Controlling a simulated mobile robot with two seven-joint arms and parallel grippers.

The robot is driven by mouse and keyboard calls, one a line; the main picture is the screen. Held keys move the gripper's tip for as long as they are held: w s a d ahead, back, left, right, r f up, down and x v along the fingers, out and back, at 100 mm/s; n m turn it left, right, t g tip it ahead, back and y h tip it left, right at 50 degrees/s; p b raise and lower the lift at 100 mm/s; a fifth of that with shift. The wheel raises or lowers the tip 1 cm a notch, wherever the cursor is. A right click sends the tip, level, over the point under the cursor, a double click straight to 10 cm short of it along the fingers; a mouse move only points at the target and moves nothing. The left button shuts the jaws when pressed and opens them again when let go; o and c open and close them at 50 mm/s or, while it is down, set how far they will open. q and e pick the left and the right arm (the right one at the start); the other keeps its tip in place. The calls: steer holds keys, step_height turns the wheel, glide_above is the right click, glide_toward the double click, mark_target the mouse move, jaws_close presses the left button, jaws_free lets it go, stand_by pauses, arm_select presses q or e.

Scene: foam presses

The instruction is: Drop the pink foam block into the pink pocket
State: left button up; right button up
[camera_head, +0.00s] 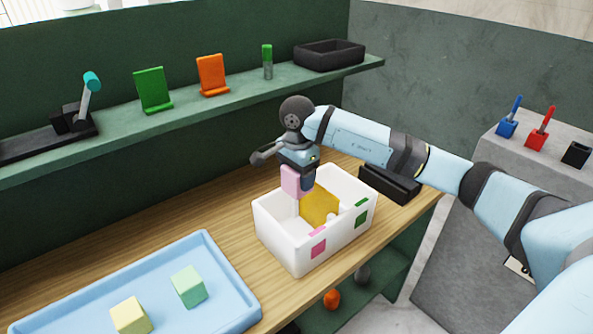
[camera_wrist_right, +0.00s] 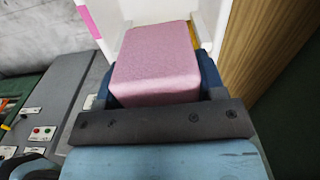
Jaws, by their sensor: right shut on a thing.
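The pink foam block (camera_head: 291,181) is held in my right gripper (camera_head: 299,184), above the left end of the white box. It also fills the middle of the right wrist view (camera_wrist_right: 157,60), between the gripper's fingers (camera_wrist_right: 158,85). The white box (camera_head: 300,254) stands on the wooden table and has a pink mark (camera_head: 318,249) and a green mark (camera_head: 361,220) on its front wall. A yellow panel (camera_head: 320,207) shows inside it. The block's lower edge is near the box's rim; I cannot tell whether they touch. My left gripper is not in view.
A blue tray (camera_head: 215,253) with a yellow block (camera_head: 131,316) and a green block (camera_head: 188,287) lies at the front left. A black tray (camera_head: 390,184) is right of the box. A green shelf (camera_head: 200,107) with several items runs behind the table.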

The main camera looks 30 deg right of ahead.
step_height(320, 180, down, 3)
steer(key=shift+f+b, duration=0.15)
steer(key=shift+b, duration=0.4)
steer(key=o, duration=1)
steer(key=shift+c, duration=0.2)
step_height(320, 180, up, 13)
steer(key=shift+r+b, duration=0.1)
steer(key=shift+b, duration=0.5)
steer(key=shift+r, duration=0.35)
